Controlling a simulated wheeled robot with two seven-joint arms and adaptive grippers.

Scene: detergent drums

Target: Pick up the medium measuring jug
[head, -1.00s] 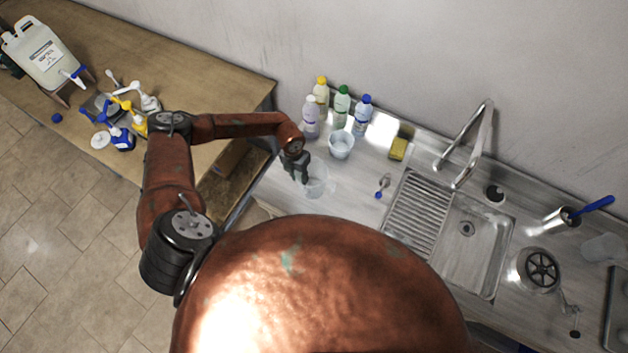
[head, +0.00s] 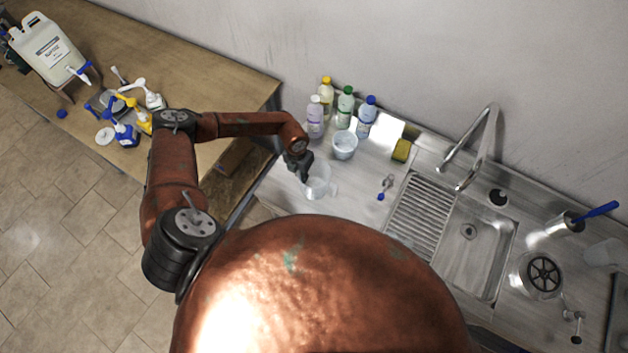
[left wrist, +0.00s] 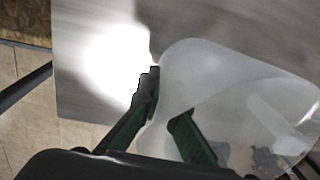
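A clear, translucent measuring jug (head: 319,184) stands on the steel counter left of the sink, its handle towards the right. I take it for the medium one. It fills the right part of the left wrist view (left wrist: 225,75). My left gripper (head: 304,178) is at the jug's left rim. In the left wrist view its two green fingers (left wrist: 166,100) are apart, one outside the jug's near-left edge and the other overlapping the clear wall. Whether they touch the wall cannot be told. My right gripper is not in view.
A small whitish tub (head: 344,146) and several capped bottles (head: 346,106) stand behind the jug. A yellow sponge (head: 401,150), a small blue-ended tool (head: 384,188) and the sink (head: 462,240) lie to the right. Another clear jug (head: 602,252) is at far right. A wooden table (head: 215,80) is left.

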